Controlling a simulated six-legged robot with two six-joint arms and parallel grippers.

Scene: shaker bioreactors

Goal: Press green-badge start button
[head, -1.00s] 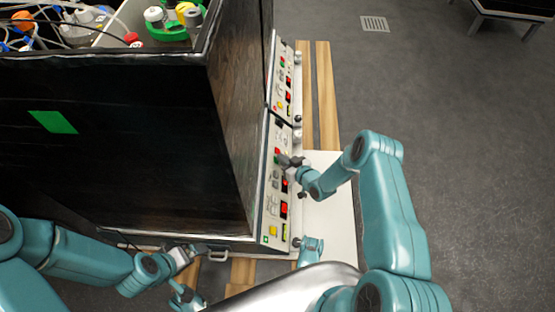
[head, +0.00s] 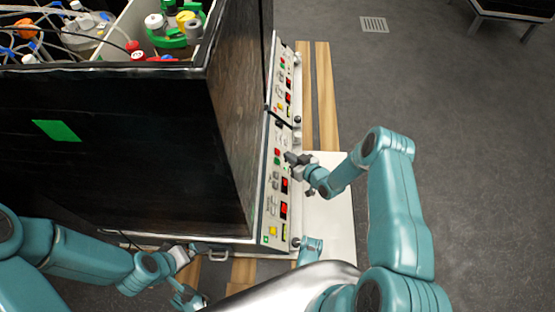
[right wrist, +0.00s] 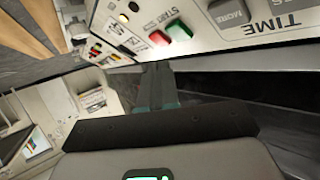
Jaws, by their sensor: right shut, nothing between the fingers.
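The dark shaker cabinet carries a green badge (head: 57,131) on its wide side. Its narrow end has a light control panel (head: 270,210) with red and green buttons and red displays. In the right wrist view a green button (right wrist: 178,31) sits beside a red button (right wrist: 158,38), near a START label. My right gripper (head: 288,157) is shut and empty, just right of the panel's upper buttons. Its fingers (right wrist: 158,78) point toward the panel, below the buttons in the wrist picture, apparently apart from them. My left gripper (head: 187,252) is low by the cabinet's front base; its jaws are unclear.
A second similar panel (head: 282,85) stands farther back. A metal handle (head: 218,256) is at the cabinet's lower edge. Bottles and tubing (head: 160,25) fill the cabinet top. The grey floor (head: 460,150) to the right is open.

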